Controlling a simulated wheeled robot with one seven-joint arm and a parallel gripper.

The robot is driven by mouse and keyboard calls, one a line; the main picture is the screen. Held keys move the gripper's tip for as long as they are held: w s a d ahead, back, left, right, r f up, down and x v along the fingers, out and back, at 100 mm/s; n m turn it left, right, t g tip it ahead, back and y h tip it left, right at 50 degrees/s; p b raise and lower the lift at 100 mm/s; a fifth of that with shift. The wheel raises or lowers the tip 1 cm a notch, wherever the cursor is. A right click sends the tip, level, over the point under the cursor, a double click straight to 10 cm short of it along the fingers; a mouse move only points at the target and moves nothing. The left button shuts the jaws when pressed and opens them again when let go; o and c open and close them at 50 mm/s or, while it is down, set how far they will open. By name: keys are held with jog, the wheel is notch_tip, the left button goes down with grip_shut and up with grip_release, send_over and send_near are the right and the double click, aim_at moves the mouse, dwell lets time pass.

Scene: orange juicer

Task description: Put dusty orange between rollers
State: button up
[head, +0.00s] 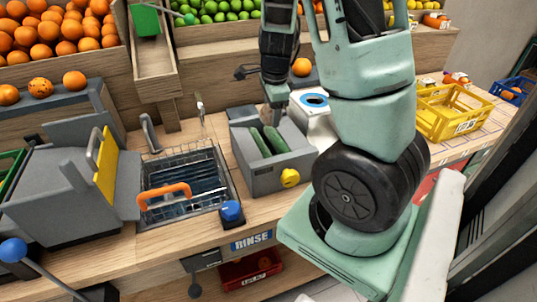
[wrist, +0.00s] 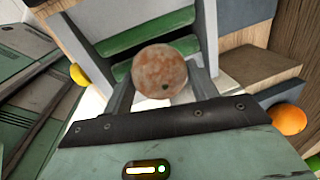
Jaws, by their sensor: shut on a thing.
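The dusty orange (wrist: 165,71) is pale and brownish, with a dark spot. In the wrist view it sits between the fingers of my gripper (wrist: 163,80), which is shut on it. The two green rollers (wrist: 150,34) lie behind it in that view, inside a grey box. In the head view the rollers (head: 261,143) lie side by side in the grey roller box (head: 265,180), which has a yellow knob (head: 290,177). My gripper (head: 276,101) is at the box's back edge, above the rollers.
A sink basin (head: 185,188) with an orange handle is left of the roller box. A white unit with a blue ring (head: 314,100) stands close on its right. Another orange (head: 301,67) is behind. A yellow crate (head: 450,112) stands at right.

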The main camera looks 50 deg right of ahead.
notch_tip(320, 180, down, 7)
jog(key=b, duration=0.5)
jog(key=shift+w+d+b, duration=0.15)
jog(key=shift+w+b, duration=0.05)
jog(key=shift+b, duration=0.15)
jog(key=shift+r, duration=0.15)
jog(key=o, duration=1.1)
notch_tip(320, 180, up, 17)
jog(key=s+a+p, duration=0.2)
jog(key=p, duration=0.6)
jog(key=shift+s, duration=0.4)
